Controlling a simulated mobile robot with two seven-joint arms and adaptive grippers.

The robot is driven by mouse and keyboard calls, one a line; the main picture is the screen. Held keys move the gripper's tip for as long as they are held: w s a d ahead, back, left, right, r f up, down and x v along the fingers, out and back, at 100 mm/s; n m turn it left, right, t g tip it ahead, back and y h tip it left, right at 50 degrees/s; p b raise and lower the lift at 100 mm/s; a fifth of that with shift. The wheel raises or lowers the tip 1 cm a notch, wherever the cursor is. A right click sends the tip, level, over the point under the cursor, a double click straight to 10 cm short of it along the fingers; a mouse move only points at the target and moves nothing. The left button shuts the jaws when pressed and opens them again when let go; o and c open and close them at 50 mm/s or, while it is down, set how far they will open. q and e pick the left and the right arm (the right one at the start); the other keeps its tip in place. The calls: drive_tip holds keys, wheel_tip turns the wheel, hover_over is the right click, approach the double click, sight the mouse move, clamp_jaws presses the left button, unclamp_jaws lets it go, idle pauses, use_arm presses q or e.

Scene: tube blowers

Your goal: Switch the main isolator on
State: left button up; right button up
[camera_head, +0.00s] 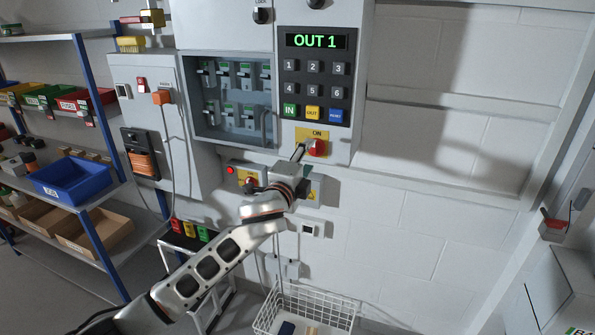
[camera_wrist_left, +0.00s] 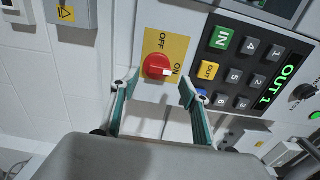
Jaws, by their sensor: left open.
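The main isolator is a red rotary knob (camera_head: 318,148) on a yellow plate (camera_head: 304,134) below the keypad. In the left wrist view the knob (camera_wrist_left: 156,66) has a white mark on the side toward the word ON, and the word OFF is on another side of the yellow plate (camera_wrist_left: 181,48). My left gripper (camera_wrist_left: 160,84) is open, its two fingertips on either side of the knob and a little short of it; I cannot tell any contact. In the head view the left gripper (camera_head: 303,165) partly covers the plate. My right gripper is not in view.
The keypad (camera_head: 315,90) with its OUT 1 display is directly above. A wire basket (camera_head: 310,312) stands below, shelves (camera_head: 75,205) at left. The wall at right is clear.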

use_arm(q)
drive_tip(key=v, duration=0.8)
